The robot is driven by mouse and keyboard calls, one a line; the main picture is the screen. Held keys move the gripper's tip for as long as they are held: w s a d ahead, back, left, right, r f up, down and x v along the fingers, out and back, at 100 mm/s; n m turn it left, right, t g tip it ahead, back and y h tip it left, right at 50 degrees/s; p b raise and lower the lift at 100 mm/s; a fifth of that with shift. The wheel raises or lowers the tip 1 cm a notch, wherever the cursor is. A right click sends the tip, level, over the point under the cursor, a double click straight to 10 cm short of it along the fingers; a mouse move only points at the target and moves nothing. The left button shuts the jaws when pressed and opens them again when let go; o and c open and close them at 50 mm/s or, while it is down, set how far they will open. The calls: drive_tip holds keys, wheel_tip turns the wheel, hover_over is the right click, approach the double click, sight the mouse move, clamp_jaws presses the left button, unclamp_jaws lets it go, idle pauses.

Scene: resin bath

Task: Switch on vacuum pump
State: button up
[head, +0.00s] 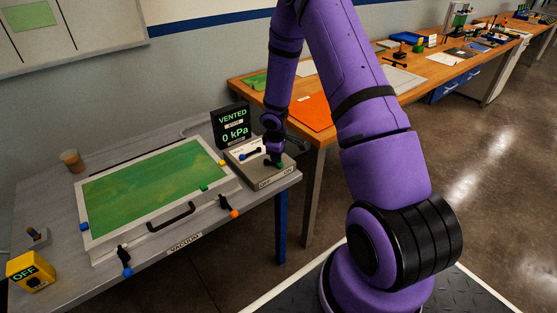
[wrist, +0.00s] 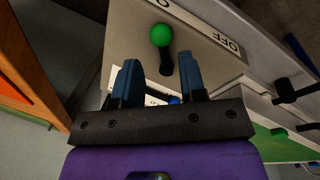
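The pump box (head: 248,172) is a grey box at the right end of the grey bench, with OFF and ON labels on its front edge. A black lever with a green knob (head: 280,165) stands on it; the knob also shows in the wrist view (wrist: 160,35). I cannot tell which label the lever favours. My gripper (head: 273,152) is low over the box. In the wrist view its two blue fingers (wrist: 158,62) are apart, with the black lever stem between their tips and the knob beyond them. Contact is not visible. The display (head: 233,125) reads VENTED, 0 kPa.
Left of the box lies a framed chamber (head: 100,244) with a green inside and a black handle (head: 172,217). Valves with orange (head: 234,214) and blue (head: 127,271) knobs sit along its front. A yellow OFF box (head: 30,271) stands front left. An orange-topped bench adjoins behind.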

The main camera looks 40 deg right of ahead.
wheel_tip(320, 180, up, 6)
drive_tip(key=a, duration=0.1)
drive_tip(key=shift+s+r, duration=0.15)
drive_tip(key=shift+s, duration=0.25)
drive_tip(key=s+a+r+m+t, duration=0.1)
drive_tip(key=s+a+r, duration=0.15)
drive_tip(key=r, duration=0.65)
drive_tip(key=s+a+r+m+h, duration=0.15)
drive_tip(key=s+r, duration=0.25)
drive_tip(key=r, duration=0.5)
drive_tip(key=s+a+r+m+t, duration=0.1)
drive_tip(key=s+a+r+m, duration=0.15)
drive_tip(key=r, duration=0.65)
drive_tip(key=s+a+r+m+y, duration=0.1)
drive_tip(key=s+a+r, duration=0.2)
drive_tip(key=s, duration=0.4)
drive_tip(key=s+a+r+t+y, duration=0.1)
drive_tip(key=s+a+r, duration=0.2)
drive_tip(key=s, duration=0.5)
drive_tip(key=s+a+r+m+y, duration=0.1)
drive_tip(key=s+a+r, duration=0.1)
drive_tip(key=s+r, duration=0.2)
drive_tip(key=s, duration=0.3)
drive_tip(key=shift+s+a+r+m+t, duration=0.2)
drive_tip(key=shift+s+a+m+t, duration=0.1)
drive_tip(key=shift+s+a+t, duration=0.1)
